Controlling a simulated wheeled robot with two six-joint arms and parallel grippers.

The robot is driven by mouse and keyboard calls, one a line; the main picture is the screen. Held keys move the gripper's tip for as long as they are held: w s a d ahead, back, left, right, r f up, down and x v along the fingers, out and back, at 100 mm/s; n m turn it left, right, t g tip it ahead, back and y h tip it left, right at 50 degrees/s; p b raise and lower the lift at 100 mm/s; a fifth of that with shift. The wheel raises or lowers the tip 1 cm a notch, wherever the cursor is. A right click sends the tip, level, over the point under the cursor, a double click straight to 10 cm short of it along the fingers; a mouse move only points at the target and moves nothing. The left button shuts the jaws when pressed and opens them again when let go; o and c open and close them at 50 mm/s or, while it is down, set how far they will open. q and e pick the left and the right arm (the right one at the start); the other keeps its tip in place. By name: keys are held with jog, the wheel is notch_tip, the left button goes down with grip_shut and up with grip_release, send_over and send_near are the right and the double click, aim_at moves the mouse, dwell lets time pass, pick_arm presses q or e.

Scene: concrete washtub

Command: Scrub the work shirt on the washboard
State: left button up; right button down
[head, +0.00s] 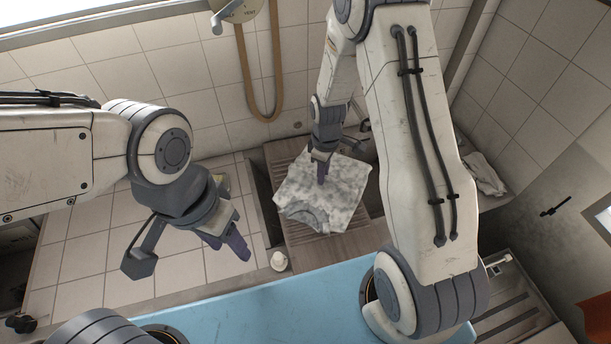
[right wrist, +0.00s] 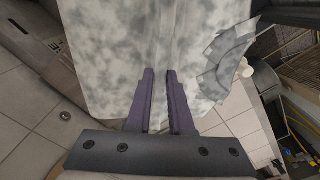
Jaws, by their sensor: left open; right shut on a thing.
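The work shirt (head: 322,190) is grey-white and mottled, and lies spread over the ribbed wooden washboard (head: 308,246) in the head view. The shirt (right wrist: 110,50) fills much of the right wrist view. My right gripper (head: 322,178) is at the upper part of the shirt, its purple fingers (right wrist: 160,100) shut on the cloth, which shows a fold between them. My left gripper (head: 228,243) is open and empty, to the left of the washboard, apart from the shirt.
A small white object (head: 279,261) stands on the ledge by the washboard's lower left. A tan hose (head: 260,114) hangs on the tiled wall behind. A crumpled pale cloth (head: 484,175) lies at the right. A slatted rack (head: 510,306) is at the lower right. The tiled surface on the left is clear.

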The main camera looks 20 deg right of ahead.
aim_at(324, 185)
jog(key=shift+s+d, duration=0.1)
jog(key=shift+d, duration=0.2)
jog(key=shift+d+f+b, duration=0.1)
jog(key=shift+f+b, duration=2.35)
jog(key=shift+f, duration=0.5)
